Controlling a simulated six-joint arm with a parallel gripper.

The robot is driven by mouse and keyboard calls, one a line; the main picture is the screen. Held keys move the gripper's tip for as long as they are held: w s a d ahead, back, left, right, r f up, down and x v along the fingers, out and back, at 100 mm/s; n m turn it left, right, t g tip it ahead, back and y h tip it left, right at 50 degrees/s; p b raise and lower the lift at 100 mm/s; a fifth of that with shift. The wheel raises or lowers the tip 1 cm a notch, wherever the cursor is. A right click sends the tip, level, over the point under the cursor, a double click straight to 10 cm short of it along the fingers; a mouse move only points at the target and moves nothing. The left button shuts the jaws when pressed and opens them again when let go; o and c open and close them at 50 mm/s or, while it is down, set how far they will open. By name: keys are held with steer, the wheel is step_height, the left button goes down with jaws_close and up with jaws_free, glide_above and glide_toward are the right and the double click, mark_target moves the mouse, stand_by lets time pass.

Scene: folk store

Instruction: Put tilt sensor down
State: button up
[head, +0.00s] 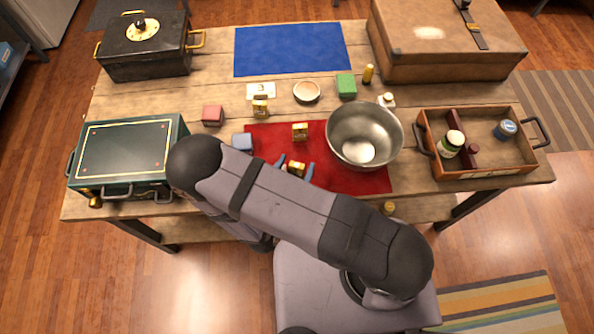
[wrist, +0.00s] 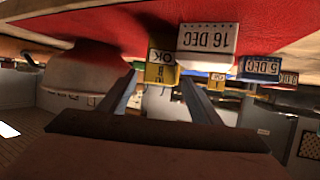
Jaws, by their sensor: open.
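A small gold block (head: 296,169) is on the red mat (head: 365,183), between the two blue fingers of my gripper (head: 295,166). In the wrist view, the picture is upside down and a yellow block marked OK (wrist: 161,67) shows between the fingertips of my gripper (wrist: 158,76). The fingers are spread with visible gaps to the block. I cannot tell for sure that this block is the tilt sensor. Another gold block (head: 300,131) stands farther back on the mat. My arm hides the mat's front left.
A metal bowl (head: 364,135) stands right of my gripper. A blue block (head: 242,141) and red block (head: 213,116) are left. A green case (head: 128,158) is far left; a wooden tray (head: 478,172) with jars is right. A blue mat (head: 290,48) is bare.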

mark_target(298, 164)
steer(key=shift+w+f, duration=0.1)
steer(key=b+x, duration=0.1)
steer(key=x, duration=0.2)
steer(key=shift+w+d+f+b, duration=0.2)
steer(key=shift+d+f+b, duration=0.1)
steer(key=shift+b, duration=0.1)
steer(key=shift+w+d+f, duration=0.15)
steer(key=shift+w, duration=0.35)
steer(key=c, duration=1.3)
steer(key=shift+r+b, duration=0.75)
steer(key=shift+r, duration=4.3)
